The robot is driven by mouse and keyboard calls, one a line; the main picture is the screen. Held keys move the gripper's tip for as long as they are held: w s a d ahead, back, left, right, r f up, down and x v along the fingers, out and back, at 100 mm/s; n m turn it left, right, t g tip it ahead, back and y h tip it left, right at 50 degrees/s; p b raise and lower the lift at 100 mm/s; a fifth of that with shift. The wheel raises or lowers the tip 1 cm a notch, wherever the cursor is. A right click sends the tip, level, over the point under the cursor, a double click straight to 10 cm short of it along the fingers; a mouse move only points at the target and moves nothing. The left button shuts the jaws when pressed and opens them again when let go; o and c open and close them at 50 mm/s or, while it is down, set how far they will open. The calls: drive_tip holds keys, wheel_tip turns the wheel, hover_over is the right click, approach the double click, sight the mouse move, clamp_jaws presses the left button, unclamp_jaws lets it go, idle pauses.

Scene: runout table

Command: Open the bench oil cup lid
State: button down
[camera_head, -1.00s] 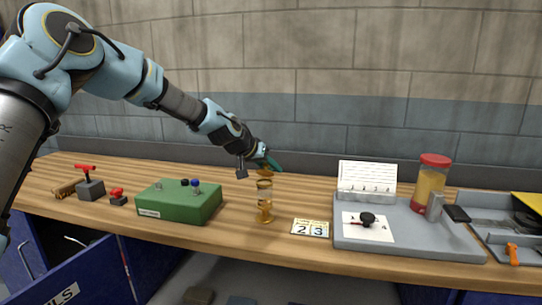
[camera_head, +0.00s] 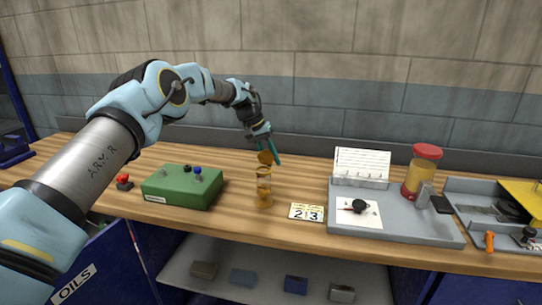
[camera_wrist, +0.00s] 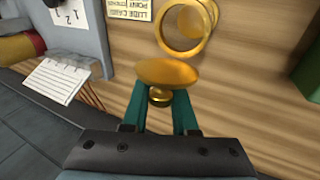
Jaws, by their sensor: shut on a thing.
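The oil cup (camera_head: 264,190) is a small amber, see-through cup with gold rims, upright near the front of the bench. Its round lid (camera_head: 265,158) is a gold disc, tilted up steeply above the cup's rim. In the wrist view the lid (camera_wrist: 167,72) is seen nearly edge-on beside the open ring of the cup (camera_wrist: 184,30); whether they touch I cannot tell. My gripper (camera_head: 270,152) is above and behind the cup. In the wrist view its teal fingers (camera_wrist: 160,100) are shut on the lid's small knob (camera_wrist: 159,98).
A green box (camera_head: 182,188) with knobs stands left of the cup. The wall stands close behind the bench.

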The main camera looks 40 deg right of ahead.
drive_tip(key=shift+f+g+y, duration=0.3)
drive_tip(key=shift+y, duration=0.2)
idle(0.5)
drive_tip(key=c, duration=0.7)
unclamp_jaws()
drive_tip(key=shift+r, duration=0.1)
